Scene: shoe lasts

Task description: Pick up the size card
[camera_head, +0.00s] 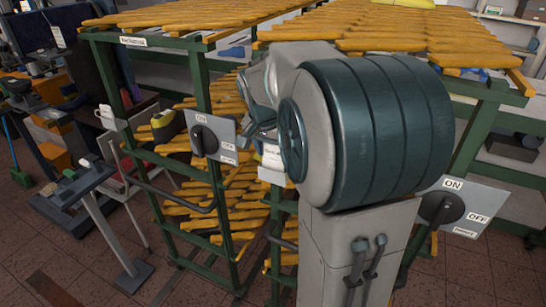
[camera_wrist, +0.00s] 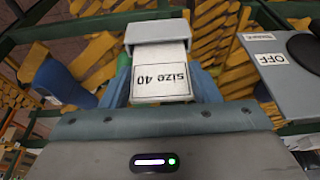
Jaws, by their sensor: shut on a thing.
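The size card (camera_wrist: 162,82) is white and reads "size 40", upside down in the wrist view. It also shows in the head view (camera_head: 272,156), small and partly covered by my arm. My gripper (camera_wrist: 160,68) has its blue-grey fingers on either side of the card and is shut on it. In the head view my gripper (camera_head: 262,134) is at the front of the green rack (camera_head: 200,82). A pale grey block-like piece (camera_wrist: 158,30) adjoins the card's far end. I cannot tell whether the card still touches the rack.
Orange shoe lasts (camera_head: 390,30) fill the rack's top and lower shelves. ON/OFF switch plates (camera_head: 212,138) (camera_head: 462,208) are mounted left and right of my arm; one is close beside my gripper in the wrist view (camera_wrist: 265,72). A grey stand (camera_head: 100,215) is at left.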

